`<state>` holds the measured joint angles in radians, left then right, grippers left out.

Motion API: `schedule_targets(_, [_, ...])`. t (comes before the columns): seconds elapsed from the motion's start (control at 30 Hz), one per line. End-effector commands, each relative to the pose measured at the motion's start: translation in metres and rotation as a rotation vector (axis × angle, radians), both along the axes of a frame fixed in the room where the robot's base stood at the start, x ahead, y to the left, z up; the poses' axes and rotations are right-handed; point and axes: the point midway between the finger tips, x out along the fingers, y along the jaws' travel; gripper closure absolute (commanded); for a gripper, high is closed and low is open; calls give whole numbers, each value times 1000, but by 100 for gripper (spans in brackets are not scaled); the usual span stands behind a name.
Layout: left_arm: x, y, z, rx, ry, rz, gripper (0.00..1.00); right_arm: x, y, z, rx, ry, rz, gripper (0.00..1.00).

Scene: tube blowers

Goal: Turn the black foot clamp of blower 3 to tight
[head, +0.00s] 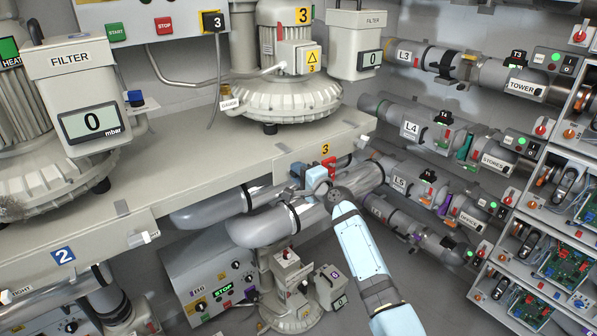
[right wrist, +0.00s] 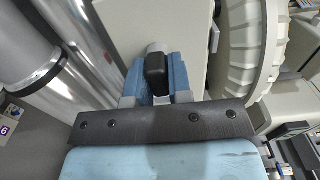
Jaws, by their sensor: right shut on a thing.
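Blower 3 (head: 288,95) stands on the beige bench, with a yellow 3 on its motor. Below it, at the bench's front edge by the orange 3 label (head: 325,149), my right gripper (head: 316,180) reaches in from below right. In the right wrist view my right gripper (right wrist: 156,82) has its blue fingers closed on a black knob (right wrist: 157,68), which I take as the black foot clamp. The knob sits on a short grey stub against a pale plate. In the head view the gripper hides the clamp, so its setting cannot be read. My left gripper is not in view.
Large grey pipes (head: 262,225) run below the bench. Labelled pipes and a rack of circuit boards (head: 562,262) stand at the right. Grey floor (head: 425,295) lies open between.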

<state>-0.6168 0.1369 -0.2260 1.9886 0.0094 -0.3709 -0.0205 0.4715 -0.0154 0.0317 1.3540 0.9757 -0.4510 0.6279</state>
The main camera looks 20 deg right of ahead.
Motion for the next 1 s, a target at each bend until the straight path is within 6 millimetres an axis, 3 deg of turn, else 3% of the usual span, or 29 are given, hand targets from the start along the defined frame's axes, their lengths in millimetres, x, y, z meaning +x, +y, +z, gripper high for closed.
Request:
schedule_targets(0.33, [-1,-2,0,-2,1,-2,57,0,0,-1,3,2,1,100])
schedule_targets(0.37, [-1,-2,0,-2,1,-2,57,0,0,-1,3,2,1,74])
schedule_targets(0.43, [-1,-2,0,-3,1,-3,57,0,0,-1,3,2,1,58])
schedule_targets(0.77, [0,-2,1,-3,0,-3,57,-3,-1,-1,2,1,0,57])
schedule_targets(1.0, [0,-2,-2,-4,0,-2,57,-38,-14,-3,0,0,-1,57])
